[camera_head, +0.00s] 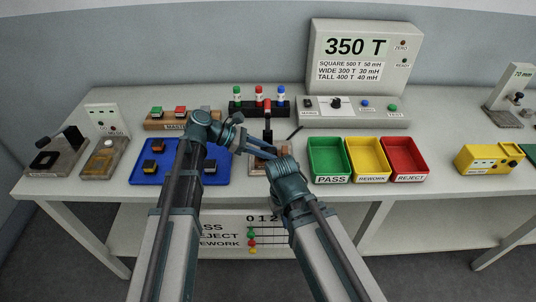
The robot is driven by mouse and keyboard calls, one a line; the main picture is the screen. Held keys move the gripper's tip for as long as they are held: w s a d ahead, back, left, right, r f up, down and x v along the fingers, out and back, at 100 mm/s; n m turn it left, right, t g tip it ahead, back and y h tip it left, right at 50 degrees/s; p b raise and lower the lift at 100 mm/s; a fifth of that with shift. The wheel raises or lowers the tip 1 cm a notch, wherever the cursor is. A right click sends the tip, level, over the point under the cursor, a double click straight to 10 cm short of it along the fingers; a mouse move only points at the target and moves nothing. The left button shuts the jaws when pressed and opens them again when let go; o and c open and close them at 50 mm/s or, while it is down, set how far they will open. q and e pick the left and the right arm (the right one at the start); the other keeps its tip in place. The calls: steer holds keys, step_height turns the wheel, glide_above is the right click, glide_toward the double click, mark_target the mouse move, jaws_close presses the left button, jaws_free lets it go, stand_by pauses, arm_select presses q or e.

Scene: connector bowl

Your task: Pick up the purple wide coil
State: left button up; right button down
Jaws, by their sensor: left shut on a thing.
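My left gripper (262,149) reaches in from the left over a small wooden fixture (257,165) at the middle of the bench. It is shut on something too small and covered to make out. My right gripper (275,155) is just below it, close to the same fixture; its fingers are too hidden to tell open from shut. I cannot clearly make out the purple wide coil. The blue tray (182,181) holds several small dark-based parts, such as a yellow-topped one (150,166) and a blue-topped one (210,166). My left arm covers part of the tray.
A black upright lever (267,128) stands behind the grippers. Green (327,152), yellow (367,152) and red (405,152) bins stand to the right. A meter (362,65) reading 350 T is behind. A yellow device (489,158) sits far right, with free bench before it.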

mark_target(269, 150)
arm_select(q)
jaws_close()
steer(key=shift+r, duration=0.15)
step_height(269, 150, up, 10)
steer(key=p, duration=1)
steer(key=shift+d, duration=0.1)
stand_by(0.6)
